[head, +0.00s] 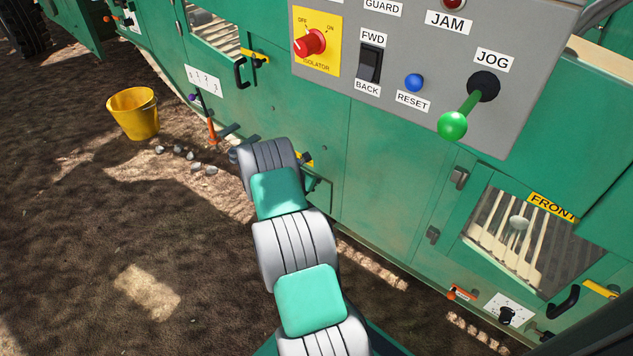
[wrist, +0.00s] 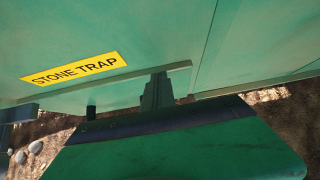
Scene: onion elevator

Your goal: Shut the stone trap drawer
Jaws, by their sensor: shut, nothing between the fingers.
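The stone trap drawer has a green front, and it fills much of the upper wrist view beside its yellow STONE TRAP label (wrist: 75,69). My gripper (wrist: 157,90) shows in the wrist view as a narrow dark grey shape at the lower edge of the green front. Its fingers are together with nothing between them. I cannot tell whether they touch the front, or how far out the drawer stands. The head view hides the gripper behind my arm.
A yellow bucket (head: 134,113) stands on the soil at left, with several pale stones (head: 185,154) near it. A grey control panel (head: 425,60) with a green-knobbed jog lever (head: 453,125) juts out above right. Open soil lies left of my arm.

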